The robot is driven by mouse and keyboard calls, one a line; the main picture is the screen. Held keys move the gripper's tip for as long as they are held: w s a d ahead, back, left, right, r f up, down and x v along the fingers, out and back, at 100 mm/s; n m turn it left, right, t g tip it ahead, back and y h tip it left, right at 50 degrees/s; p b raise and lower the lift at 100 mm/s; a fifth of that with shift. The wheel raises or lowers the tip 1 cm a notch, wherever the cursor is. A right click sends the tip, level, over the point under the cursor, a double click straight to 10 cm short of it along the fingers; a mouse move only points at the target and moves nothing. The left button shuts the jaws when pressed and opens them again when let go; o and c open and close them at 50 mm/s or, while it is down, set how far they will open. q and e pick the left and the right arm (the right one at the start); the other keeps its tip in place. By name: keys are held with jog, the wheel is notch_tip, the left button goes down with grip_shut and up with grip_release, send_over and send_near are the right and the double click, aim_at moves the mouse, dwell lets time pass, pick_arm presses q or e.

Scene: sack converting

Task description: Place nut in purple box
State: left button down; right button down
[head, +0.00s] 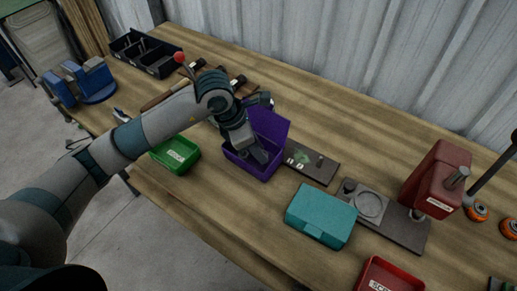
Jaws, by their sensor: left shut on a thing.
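The purple box (269,171) stands open on the wooden bench near the middle of the head view, its lid (270,127) raised at the back. My left gripper (262,155) reaches in from the left and points down into the box, with its fingertips inside or just over the opening. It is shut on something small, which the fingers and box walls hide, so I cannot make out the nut. My right gripper is not in view.
A green tray (176,154) is left of the purple box. A closed teal box (321,216), a dark plate (322,166) and a red press (436,180) are to the right. A red tray (388,278) is at the front edge. A blue vise (88,82) is far left.

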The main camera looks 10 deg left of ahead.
pick_arm(q)
jog(key=shift+f+b, duration=0.35)
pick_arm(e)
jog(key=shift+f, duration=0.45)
pick_arm(q)
jog(key=c, duration=1.5)
grip_release()
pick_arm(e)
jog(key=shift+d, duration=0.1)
pick_arm(q)
jog(key=shift+r, duration=0.1)
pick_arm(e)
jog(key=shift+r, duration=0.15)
pick_arm(q)
jog(key=shift+r+p, duration=0.6)
jog(key=shift+p, duration=0.25)
jog(key=shift+a+r, duration=0.15)
jog(key=shift+r, duration=0.1)
jog(key=shift+b+v, duration=1.45)
jog(key=shift+v, duration=4.25)
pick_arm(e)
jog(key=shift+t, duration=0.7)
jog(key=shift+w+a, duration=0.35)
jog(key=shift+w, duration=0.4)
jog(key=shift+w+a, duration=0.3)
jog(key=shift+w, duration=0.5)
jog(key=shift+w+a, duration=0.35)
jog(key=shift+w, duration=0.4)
